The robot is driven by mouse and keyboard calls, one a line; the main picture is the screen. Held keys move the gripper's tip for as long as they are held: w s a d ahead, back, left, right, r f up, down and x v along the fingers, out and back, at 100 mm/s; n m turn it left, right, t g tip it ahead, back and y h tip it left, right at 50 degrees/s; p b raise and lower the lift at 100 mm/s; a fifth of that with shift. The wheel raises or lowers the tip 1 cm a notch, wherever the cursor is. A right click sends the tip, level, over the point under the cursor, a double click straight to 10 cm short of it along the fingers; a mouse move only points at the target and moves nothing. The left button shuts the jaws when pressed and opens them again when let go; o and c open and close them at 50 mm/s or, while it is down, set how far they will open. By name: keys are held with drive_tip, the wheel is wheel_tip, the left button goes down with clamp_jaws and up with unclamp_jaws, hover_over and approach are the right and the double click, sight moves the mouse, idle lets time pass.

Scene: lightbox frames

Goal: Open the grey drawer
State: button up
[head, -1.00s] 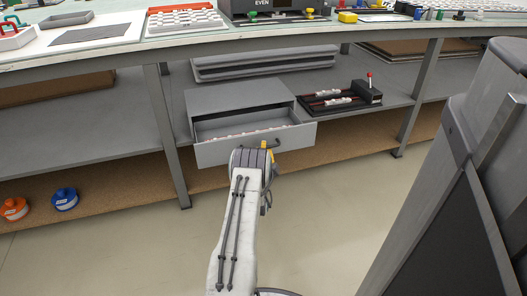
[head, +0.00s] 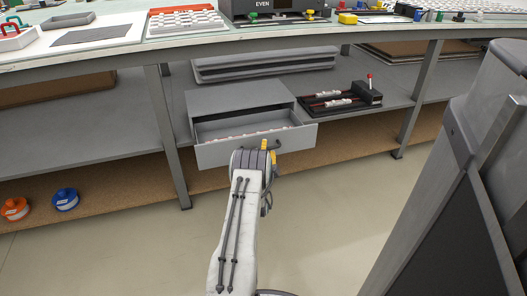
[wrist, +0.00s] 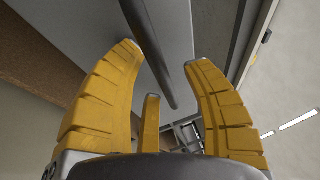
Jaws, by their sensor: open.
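The grey drawer (head: 222,154) is pulled out of its grey cabinet (head: 240,97) on the shelf under the bench. Its open top shows a row of small white and red items inside. A dark handle (head: 297,147) is on the drawer front, partly hidden by my gripper (head: 270,152) in the head view. In the wrist view my gripper (wrist: 162,55) is open, with its yellow fingers spread. The dark handle bar (wrist: 148,50) runs between the fingertips, and neither finger is visibly clamped on it.
A black device with a red-knobbed lever (head: 365,92) stands right of the cabinet. Grey trays (head: 265,64) lie behind it. A bench leg (head: 167,135) stands left of the drawer. Orange and blue spools (head: 65,198) are on the low shelf. The floor in front is clear.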

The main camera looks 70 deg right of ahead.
drive_tip(key=v, duration=1.2)
idle(0.8)
